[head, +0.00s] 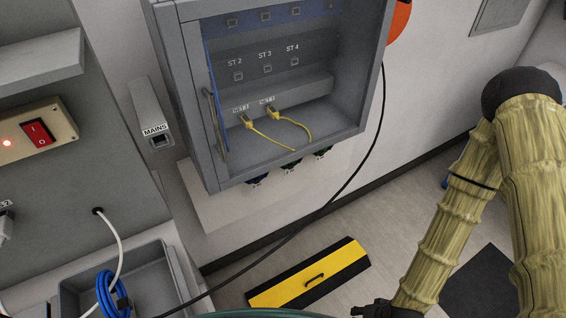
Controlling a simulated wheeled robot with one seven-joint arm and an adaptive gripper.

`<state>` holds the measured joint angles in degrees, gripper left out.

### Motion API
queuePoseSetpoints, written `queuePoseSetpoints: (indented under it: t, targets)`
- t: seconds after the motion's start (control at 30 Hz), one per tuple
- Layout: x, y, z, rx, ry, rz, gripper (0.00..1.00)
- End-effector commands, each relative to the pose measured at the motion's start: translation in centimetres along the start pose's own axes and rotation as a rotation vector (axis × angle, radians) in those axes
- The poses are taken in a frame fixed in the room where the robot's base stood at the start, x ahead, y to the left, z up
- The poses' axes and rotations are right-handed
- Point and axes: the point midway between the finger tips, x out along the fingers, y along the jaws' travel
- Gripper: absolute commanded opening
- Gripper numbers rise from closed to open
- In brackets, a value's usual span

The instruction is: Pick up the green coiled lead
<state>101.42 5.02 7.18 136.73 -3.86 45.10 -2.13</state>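I see no green coiled lead that I can make out in the head view. A blue coiled lead (108,293) lies in the grey tray (72,290) at the lower left. My arm, in a yellowish sleeve, comes down the right side. A dark part at its lower end, seemingly my gripper (374,310), is cut off by the bottom edge. Its fingers cannot be made out, nor whether it holds anything. A dark green curved edge shows at the bottom centre; I cannot tell what it is.
An open grey wall cabinet (190,100) holds two yellow leads (270,141) plugged in. Green and blue connectors (291,166) sit under it. A black cable (330,200) hangs across the view. A red switch (39,133) is at left.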

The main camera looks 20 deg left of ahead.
Motion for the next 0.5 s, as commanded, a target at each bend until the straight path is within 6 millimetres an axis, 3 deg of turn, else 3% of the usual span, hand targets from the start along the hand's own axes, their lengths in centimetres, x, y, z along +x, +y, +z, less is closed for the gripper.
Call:
queuePoseSetpoints:
  t: [0.03,0.2,0.37,0.5]
  targets:
    - [2.8,-1.5,-1.7,-0.009,0.051,-0.041,0.46]
    - [6.4,-7.4,-8.5,-0.048,0.229,-0.177,0.46]
    - [8.0,-12.6,-15.2,-0.073,0.407,-0.294,0.46]
    - [8.0,-16.8,-21.0,-0.086,0.571,-0.387,0.46]
